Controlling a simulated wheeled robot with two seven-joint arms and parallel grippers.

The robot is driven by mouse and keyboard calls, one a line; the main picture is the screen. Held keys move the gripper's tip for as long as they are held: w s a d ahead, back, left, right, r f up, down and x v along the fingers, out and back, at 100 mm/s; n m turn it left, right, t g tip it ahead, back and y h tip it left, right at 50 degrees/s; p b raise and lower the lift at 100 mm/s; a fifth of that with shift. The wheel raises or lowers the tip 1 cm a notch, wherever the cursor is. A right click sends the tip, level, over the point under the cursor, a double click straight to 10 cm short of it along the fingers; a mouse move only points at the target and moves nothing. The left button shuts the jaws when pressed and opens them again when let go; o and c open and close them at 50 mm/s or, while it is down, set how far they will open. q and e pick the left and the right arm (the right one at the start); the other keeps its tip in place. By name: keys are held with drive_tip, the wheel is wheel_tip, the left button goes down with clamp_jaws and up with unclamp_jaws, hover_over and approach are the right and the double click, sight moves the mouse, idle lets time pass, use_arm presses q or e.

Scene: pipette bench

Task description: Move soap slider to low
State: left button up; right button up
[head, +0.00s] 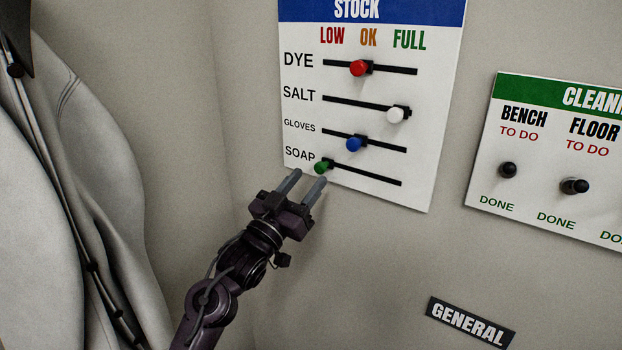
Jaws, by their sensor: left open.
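The stock board (310,110) hangs on the wall with rows for dye, salt, gloves and soap. The soap slider is a green knob (322,166) at the left end of its black slot (370,177), on the low side. My left gripper (306,182) is just below and left of the green knob, its two grey fingers apart with nothing between them. The fingertips look close to the knob, but I cannot tell whether they touch it. My right gripper is not in view.
Above the soap row are a blue gloves knob (354,144), a white salt knob (395,115) and a red dye knob (359,68). A cleaning board (540,205) with black switches is at right. A general sign (470,323) is below. Pale hanging cloth (90,150) is at left.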

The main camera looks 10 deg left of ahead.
use_arm(q)
drive_tip(key=b+v, duration=0.1)
drive_tip(key=v, duration=0.4)
drive_tip(key=shift+a, duration=0.1)
drive_tip(key=a+f+n+g+y, duration=0.2)
drive_tip(key=f+g+y, duration=0.15)
drive_tip(key=f, duration=1.65)
drive_tip(key=a+f+n+g+y, duration=0.15)
drive_tip(key=f+g, duration=0.25)
drive_tip(key=f, duration=1.7)
drive_tip(key=s+a+f+g+y, duration=0.15)
drive_tip(key=s+f+g, duration=0.55)
drive_tip(key=s+f, duration=1.8)
drive_tip(key=s+f+g, duration=0.1)
drive_tip(key=s+f, duration=0.2)
drive_tip(key=s, duration=0.5)
drive_tip(key=s+f+m+g+y, duration=0.1)
drive_tip(key=s+f, duration=0.3)
drive_tip(key=s, duration=0.4)
drive_tip(key=s+a+f+g+y, duration=0.1)
drive_tip(key=s+f+g, duration=0.2)
drive_tip(key=s, duration=0.5)
drive_tip(key=shift+f, duration=0.7)
